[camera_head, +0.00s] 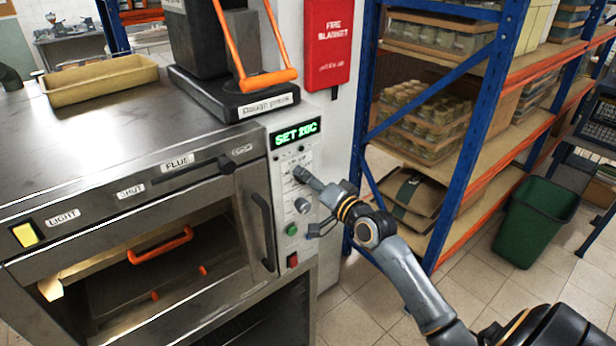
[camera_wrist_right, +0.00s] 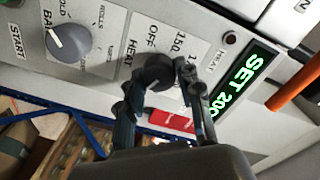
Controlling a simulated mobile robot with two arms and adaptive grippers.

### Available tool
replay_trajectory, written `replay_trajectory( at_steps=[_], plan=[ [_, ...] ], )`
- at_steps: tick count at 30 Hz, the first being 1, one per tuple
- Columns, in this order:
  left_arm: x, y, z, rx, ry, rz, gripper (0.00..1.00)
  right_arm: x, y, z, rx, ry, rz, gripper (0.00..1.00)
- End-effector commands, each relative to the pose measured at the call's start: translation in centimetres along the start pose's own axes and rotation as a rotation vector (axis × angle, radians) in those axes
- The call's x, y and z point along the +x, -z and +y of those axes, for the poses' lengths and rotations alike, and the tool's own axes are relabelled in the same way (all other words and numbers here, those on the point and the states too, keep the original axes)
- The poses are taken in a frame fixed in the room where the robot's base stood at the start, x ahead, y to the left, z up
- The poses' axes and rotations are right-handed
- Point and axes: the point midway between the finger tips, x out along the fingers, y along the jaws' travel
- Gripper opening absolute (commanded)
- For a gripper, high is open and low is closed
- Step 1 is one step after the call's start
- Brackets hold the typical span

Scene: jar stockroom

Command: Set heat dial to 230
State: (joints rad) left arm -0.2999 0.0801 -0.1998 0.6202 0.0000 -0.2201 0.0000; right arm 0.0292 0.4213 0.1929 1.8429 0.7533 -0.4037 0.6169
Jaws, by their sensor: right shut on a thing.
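The heat dial (camera_wrist_right: 156,71) is a dark round knob on the oven's pale control panel, beside the "HEAT" and "OFF" print. My right gripper (camera_wrist_right: 160,88) is shut on the dial, one finger on each side. The display also shows in the wrist view (camera_wrist_right: 240,85), partly hidden by a finger. My left gripper is not in view.
A second, grey knob (camera_wrist_right: 68,43) sits beside the dial. A green button (camera_head: 291,229) and red switch (camera_head: 292,260) are lower on the panel. The oven door handle (camera_head: 262,232) is left of my gripper. A blue rack (camera_head: 480,130) stands to the right.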

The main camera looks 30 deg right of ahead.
Motion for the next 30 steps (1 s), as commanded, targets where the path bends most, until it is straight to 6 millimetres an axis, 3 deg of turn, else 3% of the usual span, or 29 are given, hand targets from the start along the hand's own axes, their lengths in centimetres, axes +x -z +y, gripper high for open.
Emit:
replay_trajectory(
  at_steps=[10, 27, 28, 30],
  plan=[
    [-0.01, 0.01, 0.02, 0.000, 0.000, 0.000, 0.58, 0.01, -0.19, 0.18, 0.155, -0.002, -0.009, 0.04],
    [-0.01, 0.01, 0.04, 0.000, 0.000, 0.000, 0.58, 0.00, -0.24, 0.21, 0.186, -0.003, -0.012, 0.04],
    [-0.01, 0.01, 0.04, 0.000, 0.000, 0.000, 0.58, 0.00, -0.24, 0.21, 0.186, -0.003, -0.012, 0.37],
    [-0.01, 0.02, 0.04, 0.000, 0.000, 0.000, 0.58, 0.00, -0.23, 0.21, 0.185, -0.003, -0.012, 0.51]
  ],
)
